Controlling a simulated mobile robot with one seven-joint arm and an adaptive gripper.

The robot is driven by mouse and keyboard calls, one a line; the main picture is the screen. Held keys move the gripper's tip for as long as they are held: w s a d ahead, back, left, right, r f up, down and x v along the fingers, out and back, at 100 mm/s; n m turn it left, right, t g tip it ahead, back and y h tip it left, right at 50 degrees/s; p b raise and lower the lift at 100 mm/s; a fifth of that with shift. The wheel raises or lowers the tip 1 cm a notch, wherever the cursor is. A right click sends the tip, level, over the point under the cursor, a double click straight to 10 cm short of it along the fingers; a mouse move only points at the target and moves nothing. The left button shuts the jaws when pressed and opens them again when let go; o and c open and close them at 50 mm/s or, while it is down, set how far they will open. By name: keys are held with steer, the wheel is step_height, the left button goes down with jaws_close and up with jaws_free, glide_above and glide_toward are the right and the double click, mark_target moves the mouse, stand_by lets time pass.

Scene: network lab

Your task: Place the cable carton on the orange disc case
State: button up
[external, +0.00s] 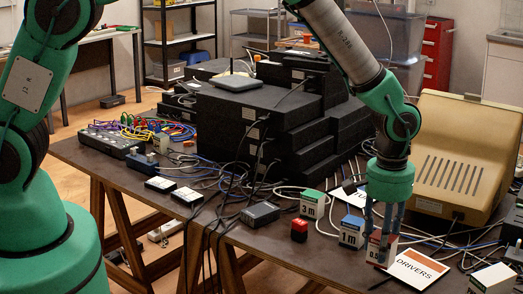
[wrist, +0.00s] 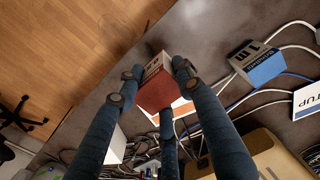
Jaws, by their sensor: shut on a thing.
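A small white carton with a red top (external: 380,252) is between the fingers of my gripper (external: 380,236), near the front edge of the table. In the wrist view its red and white faces (wrist: 158,92) show between the fingertips (wrist: 155,76), which are shut on it. The flat disc case (external: 418,268), white with an orange band and marked DRIVERS, lies just right of the carton. In the wrist view an orange and white strip of the case (wrist: 183,107) shows beside and partly behind the carton. I cannot tell whether the carton touches the table.
A blue-and-white carton (external: 352,232), a green-and-white carton (external: 312,204) and a red block (external: 299,230) stand to the left. A beige monitor (external: 455,150) stands behind. A white box (external: 492,280) is at the right front. Loose cables run between them.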

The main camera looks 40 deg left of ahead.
steer(key=w+d, duration=0.1)
steer(key=w, duration=0.1)
steer(key=w+d, duration=0.2)
steer(key=w+d+b, duration=0.1)
steer(key=w+d, duration=0.1)
steer(key=shift+f, duration=0.3)
steer(key=shift+f+b, duration=0.55)
steer(key=shift+f, duration=1.25)
steer(key=shift+f, duration=0.1)
steer(key=o, duration=1.3)
steer(key=shift+c, duration=0.2)
step_height(320, 180, up, 12)
steer(key=p, duration=0.2)
steer(key=shift+p, duration=0.3)
steer(key=shift+r, duration=0.2)
